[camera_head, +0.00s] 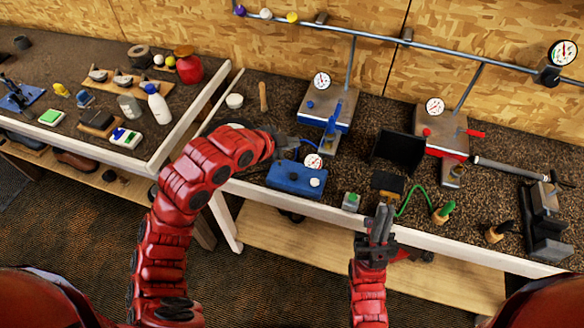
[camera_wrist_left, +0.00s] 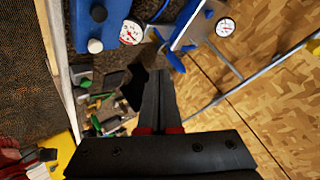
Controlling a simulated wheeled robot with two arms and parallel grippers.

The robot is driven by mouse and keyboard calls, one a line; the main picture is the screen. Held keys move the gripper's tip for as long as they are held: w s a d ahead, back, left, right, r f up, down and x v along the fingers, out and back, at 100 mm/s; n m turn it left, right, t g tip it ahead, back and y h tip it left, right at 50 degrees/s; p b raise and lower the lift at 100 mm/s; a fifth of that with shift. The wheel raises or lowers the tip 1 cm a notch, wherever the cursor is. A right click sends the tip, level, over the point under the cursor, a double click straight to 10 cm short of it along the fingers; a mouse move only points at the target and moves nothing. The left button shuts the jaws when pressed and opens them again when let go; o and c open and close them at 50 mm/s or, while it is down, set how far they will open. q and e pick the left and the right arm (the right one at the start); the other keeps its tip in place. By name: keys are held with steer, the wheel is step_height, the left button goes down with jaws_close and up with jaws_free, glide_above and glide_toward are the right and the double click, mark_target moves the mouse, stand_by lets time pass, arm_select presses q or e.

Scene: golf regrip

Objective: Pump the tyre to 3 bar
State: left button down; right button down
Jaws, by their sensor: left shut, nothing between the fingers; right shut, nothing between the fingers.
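A blue box (camera_head: 296,178) with a round white gauge (camera_head: 313,161) and a white knob (camera_head: 315,182) sits near the bench's front edge. The box also shows at the top of the left wrist view (camera_wrist_left: 97,22). Behind it is a grey and blue unit (camera_head: 326,106) with a dial and a blue lever. A red and grey unit (camera_head: 442,130) with a dial and a red handle stands to the right. I cannot make out a tyre. My left gripper (camera_head: 308,145) is shut and empty just behind the blue box. My right gripper (camera_head: 381,218) is shut and empty at the front edge.
A green cable (camera_head: 411,198) runs near my right gripper, beside a dark screen-like box (camera_head: 397,150). A black clamp (camera_head: 545,222) stands at the right. A rail (camera_head: 400,41) crosses above. The left bench (camera_head: 60,75) holds bottles and small items.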

arm_select(q)
steer(key=shift+s+a+f+m+g, duration=0.15)
steer(key=shift+s+f+m+g, duration=0.05)
steer(key=shift+s, duration=0.2)
steer(key=shift+s+a+f+m+g, duration=0.1)
steer(key=shift+s+f+m+g, duration=0.1)
steer(key=shift+s, duration=0.2)
steer(key=b, duration=0.4)
glide_above(290, 178)
step_height(290, 178, down, 8)
steer(key=shift+s+r, duration=0.1)
steer(key=shift+r, duration=0.05)
steer(key=shift+f, duration=0.55)
steer(key=shift+f+b, duration=0.1)
steer(key=shift+b, duration=0.2)
stand_by(0.9)
steer(key=shift+f+b, duration=0.35)
steer(key=shift+b, duration=0.1)
